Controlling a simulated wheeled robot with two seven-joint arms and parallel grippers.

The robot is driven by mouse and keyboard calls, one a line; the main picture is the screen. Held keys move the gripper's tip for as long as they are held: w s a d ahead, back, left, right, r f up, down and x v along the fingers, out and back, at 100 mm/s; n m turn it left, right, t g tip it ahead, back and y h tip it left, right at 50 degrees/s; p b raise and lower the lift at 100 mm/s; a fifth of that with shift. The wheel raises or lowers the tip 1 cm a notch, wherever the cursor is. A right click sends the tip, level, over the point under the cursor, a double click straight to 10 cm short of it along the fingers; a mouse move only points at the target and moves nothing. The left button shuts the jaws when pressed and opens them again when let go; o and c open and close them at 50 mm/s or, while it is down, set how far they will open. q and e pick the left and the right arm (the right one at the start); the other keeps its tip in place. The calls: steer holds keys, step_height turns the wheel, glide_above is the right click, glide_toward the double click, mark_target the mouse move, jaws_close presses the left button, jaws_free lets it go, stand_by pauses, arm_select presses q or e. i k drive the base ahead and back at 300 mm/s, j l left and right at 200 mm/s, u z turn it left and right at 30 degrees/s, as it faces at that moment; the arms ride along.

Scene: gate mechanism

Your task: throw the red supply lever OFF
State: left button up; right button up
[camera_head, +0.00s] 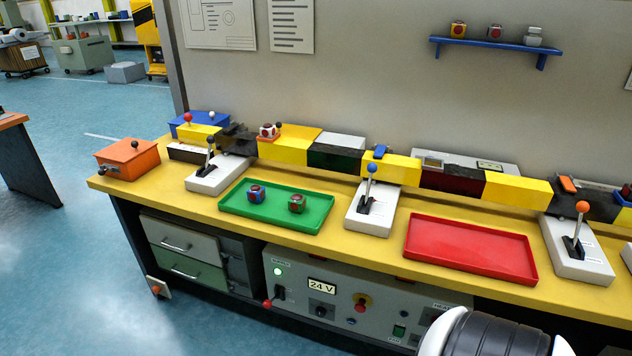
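A small lever with a red ball knob (267,304) sits at the left side of the grey supply panel (330,325) under the bench. Its knob points down and to the left from a dark pivot (280,293). A green lamp (278,271) glows just above it, and a "24 V" label (321,285) is to its right. Neither gripper is in view. A white and dark grey rounded part of my own arm shows at the bottom right edge, well to the right of the lever.
The yellow bench (160,185) carries a green tray (240,208) with two cubes, an empty red tray (470,248) and several white lever units. A red mushroom button (362,302) is on the panel. Drawers (185,265) stand left of it. The floor in front is clear.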

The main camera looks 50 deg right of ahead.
mark_target(267, 303)
steer(key=z, duration=1.15)
